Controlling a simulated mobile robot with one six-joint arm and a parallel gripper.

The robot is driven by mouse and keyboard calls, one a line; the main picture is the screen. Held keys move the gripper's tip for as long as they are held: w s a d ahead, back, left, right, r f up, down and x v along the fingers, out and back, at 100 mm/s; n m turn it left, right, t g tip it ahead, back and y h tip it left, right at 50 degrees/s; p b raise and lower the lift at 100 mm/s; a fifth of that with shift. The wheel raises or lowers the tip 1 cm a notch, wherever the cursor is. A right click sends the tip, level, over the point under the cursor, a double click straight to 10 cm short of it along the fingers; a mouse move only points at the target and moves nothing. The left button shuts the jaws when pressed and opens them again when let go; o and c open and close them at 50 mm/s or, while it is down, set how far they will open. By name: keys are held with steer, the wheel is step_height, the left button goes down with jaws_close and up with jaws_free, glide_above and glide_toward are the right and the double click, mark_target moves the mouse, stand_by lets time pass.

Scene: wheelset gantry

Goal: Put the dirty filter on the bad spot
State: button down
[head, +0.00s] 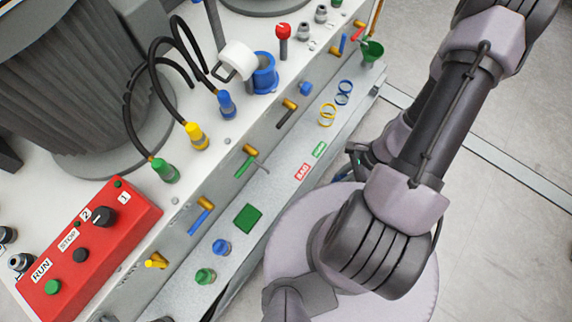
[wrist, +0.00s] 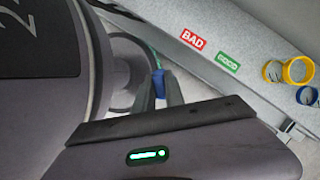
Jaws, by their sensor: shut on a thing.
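My gripper (wrist: 158,92) is shut on a small blue thing (wrist: 158,80), seen between the fingers in the wrist view. I take it for the dirty filter, but most of it is hidden and I cannot see any dirt. In the head view my gripper (head: 354,160) is partly behind my arm, to the right of the ledge. The red BAD label (head: 302,172) lies flat on the ledge and also shows in the wrist view (wrist: 193,39). The green GOOD label (head: 319,150) is beside it. I see nothing on the BAD label.
A blue housing (head: 265,75) stands on the upper bench beside a tilted white cap (head: 237,60). Yellow rings (head: 327,115) and blue rings (head: 344,92) lie farther along the ledge. A green square (head: 248,217) lies nearer. The ledge around the labels is clear.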

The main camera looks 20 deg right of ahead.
steer(key=w+a, duration=1.1)
steer(key=w, duration=0.5)
step_height(320, 180, down, 8)
steer(key=b, duration=0.4)
steer(key=shift+a+r+b, duration=0.15)
steer(key=shift+r+b, duration=0.1)
steer(key=shift+b, duration=0.05)
steer(key=shift+r, duration=0.3)
steer(key=c, duration=1.4)
jaws_free()
steer(key=shift+f, duration=0.15)
